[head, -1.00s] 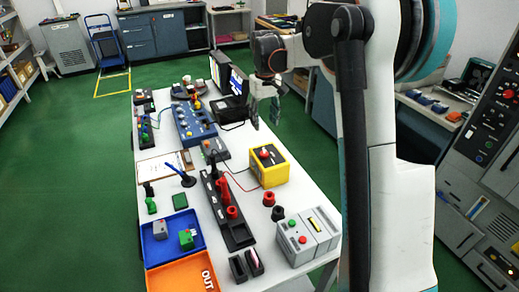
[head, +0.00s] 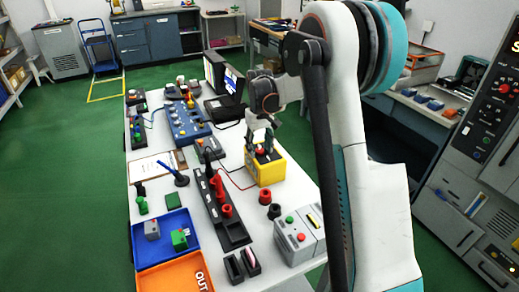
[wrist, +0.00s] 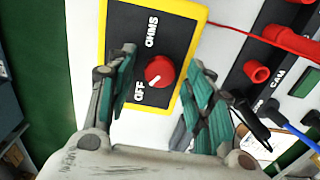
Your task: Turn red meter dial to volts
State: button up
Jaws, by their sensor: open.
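The yellow-cased meter (head: 269,174) stands on the white table, with its red dial (head: 260,152) on top. In the wrist view, the red dial (wrist: 159,71) sits on the meter's black face (wrist: 150,25), and its white mark points toward the lower left, near the word OFF. OHMS is written above the dial; I cannot see a volts label. My gripper (wrist: 161,62) is open, its green-padded fingers on either side of the dial and apart from it. In the head view, my gripper (head: 262,139) is directly above the meter.
A black strip with red posts (head: 222,195) stands left of the meter, with a red lead running to it. A grey box with buttons (head: 299,236) and red and black caps (head: 265,197) are in front. Blue (head: 160,241) and orange (head: 172,273) trays lie at front left.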

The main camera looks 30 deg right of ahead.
jog(key=shift+f, duration=0.1)
jog(key=c, duration=1.1)
jog(key=shift+m, duration=0.3)
jog(key=m+p, duration=0.2)
jog(key=m, duration=0.3)
jog(key=shift+m, duration=0.3)
jog(key=m+p, duration=0.1)
jog(key=m, duration=0.4)
jog(key=shift+m, duration=0.4)
